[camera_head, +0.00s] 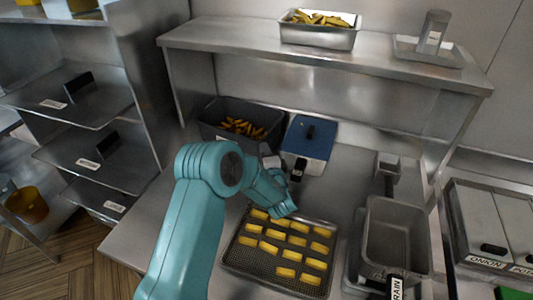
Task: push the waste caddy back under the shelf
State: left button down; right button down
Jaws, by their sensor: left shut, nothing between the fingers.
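My left gripper (284,184) is shut and empty just in front of the box, above the back of a perforated tray. My own arm hides part of the counter, and I cannot tell whether the fingers touch the box. My right gripper is not in view.
A dark bin of yellow fries (264,112) stands left of the blue-lidded box. The perforated tray (232,262) holds several yellow pieces. A grey drain basin (395,240) is at the right. The steel shelf (385,72) carries a fries pan (318,38).

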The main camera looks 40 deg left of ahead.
pick_arm(q)
jog(key=shift+w+d, duration=0.1)
jog(key=shift+w, duration=0.1)
jog(key=shift+s+a+b, duration=0.2)
jog(key=shift+a+b, duration=0.1)
jog(key=shift+a, duration=0.25)
jog(key=shift+s+a+b, duration=0.15)
jog(key=shift+a+b, duration=0.15)
jog(key=shift+a, duration=0.25)
jog(key=shift+w, duration=0.2)
jog(key=shift+s, duration=0.15)
jog(key=shift+d+f, duration=0.1)
